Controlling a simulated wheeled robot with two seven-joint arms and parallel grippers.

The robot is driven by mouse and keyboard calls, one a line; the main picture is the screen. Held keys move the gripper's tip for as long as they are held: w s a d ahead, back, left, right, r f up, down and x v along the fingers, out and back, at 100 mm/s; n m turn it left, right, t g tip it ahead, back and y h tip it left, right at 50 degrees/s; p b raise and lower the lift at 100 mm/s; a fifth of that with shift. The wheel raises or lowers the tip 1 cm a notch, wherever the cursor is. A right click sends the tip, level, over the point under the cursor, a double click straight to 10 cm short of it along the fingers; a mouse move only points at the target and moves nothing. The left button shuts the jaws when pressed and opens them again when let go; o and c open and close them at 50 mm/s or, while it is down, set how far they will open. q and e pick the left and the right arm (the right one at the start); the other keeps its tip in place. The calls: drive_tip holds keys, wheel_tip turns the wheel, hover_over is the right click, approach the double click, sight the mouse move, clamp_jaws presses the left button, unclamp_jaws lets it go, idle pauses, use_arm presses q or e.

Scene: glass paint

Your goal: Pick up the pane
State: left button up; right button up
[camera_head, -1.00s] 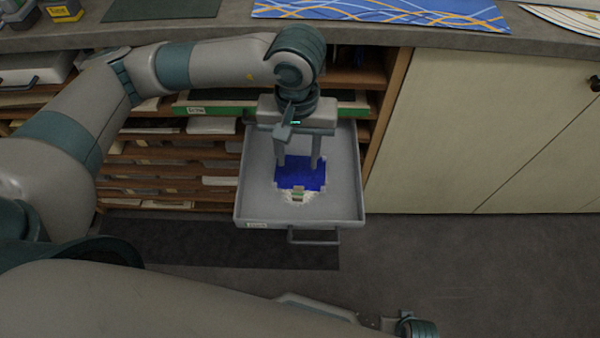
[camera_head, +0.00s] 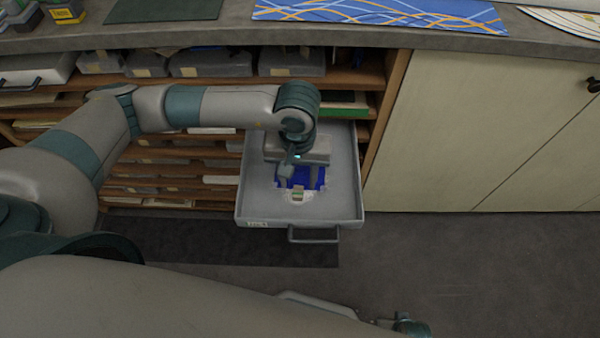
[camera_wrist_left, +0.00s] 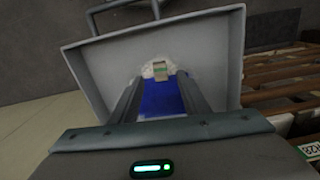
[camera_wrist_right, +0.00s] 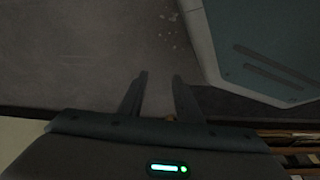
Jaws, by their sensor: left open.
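The blue pane (camera_head: 299,176) lies in the grey open drawer (camera_head: 345,200), in its middle; it also shows in the left wrist view (camera_wrist_left: 160,100). My left gripper (camera_head: 298,183) is over the drawer, pointing down, with its fingers open on either side of the pane. I cannot tell whether the fingers touch the pane. The gripper body hides the pane's far part in the head view. My right gripper (camera_wrist_right: 158,78) is open and empty above the grey floor in the right wrist view.
A whitish patch with a small tagged piece (camera_head: 298,196) lies at the pane's near edge. Shelves of stored sheets and grey boxes (camera_head: 290,62) stand behind. A cream cabinet (camera_head: 480,130) is to the right. A worktop with a blue patterned panel (camera_head: 380,12) runs above.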

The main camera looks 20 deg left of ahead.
sight(298, 195)
use_arm(q)
drive_tip(key=shift+s+f, duration=0.15)
drive_tip(key=shift+f, duration=0.25)
drive_tip(key=shift+s+f+p, duration=0.2)
drive_tip(key=shift+f+p, duration=0.3)
drive_tip(key=shift+f, duration=1.7)
use_arm(e)
drive_tip(key=shift+s+f, duration=0.3)
drive_tip(key=shift+f, duration=0.25)
drive_tip(key=shift+s+f, duration=0.25)
drive_tip(key=shift+f, duration=0.25)
use_arm(q)
clamp_jaws()
use_arm(e)
drive_tip(key=shift+d, duration=0.1)
